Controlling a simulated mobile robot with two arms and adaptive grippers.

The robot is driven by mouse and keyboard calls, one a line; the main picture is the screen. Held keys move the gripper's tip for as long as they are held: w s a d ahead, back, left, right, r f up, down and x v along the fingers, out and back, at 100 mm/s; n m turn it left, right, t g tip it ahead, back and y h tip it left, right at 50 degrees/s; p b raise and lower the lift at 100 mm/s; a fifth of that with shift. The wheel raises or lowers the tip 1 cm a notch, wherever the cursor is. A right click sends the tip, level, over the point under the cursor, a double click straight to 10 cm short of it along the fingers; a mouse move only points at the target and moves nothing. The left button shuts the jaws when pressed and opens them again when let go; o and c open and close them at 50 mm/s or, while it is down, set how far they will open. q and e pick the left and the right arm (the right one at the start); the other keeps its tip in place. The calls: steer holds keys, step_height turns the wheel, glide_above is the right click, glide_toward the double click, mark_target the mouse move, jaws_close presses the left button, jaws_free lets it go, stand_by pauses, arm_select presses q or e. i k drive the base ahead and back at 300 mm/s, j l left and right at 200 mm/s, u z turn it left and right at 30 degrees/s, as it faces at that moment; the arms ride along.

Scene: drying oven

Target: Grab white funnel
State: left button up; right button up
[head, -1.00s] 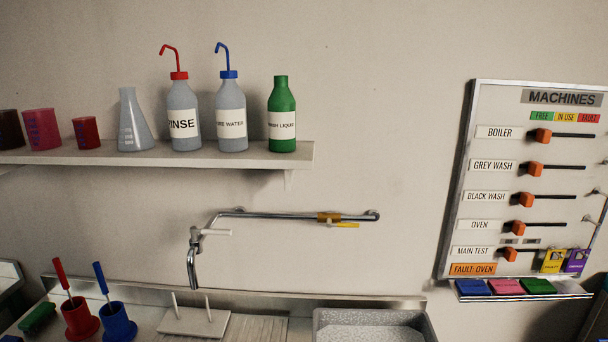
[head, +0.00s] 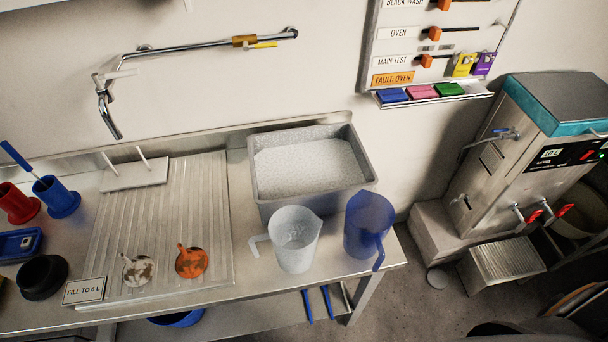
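I cannot make out a clear white funnel. A small round whitish piece with brown stains and a short stem (head: 138,269) lies on the ribbed draining board (head: 205,190) in the head view. It may be a funnel, but it is too small to tell. A similar orange piece (head: 191,262) lies to its right. Neither of my grippers is in view.
A grey basin (head: 262,188) stands behind a clear jug (head: 297,240) and a blue jug (head: 369,225) on the bench. A black round object (head: 42,276) is at left. A boiler (head: 510,150) stands at right, with floor between.

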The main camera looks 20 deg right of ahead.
mark_target(138, 271)
steer(key=u, duration=1.05)
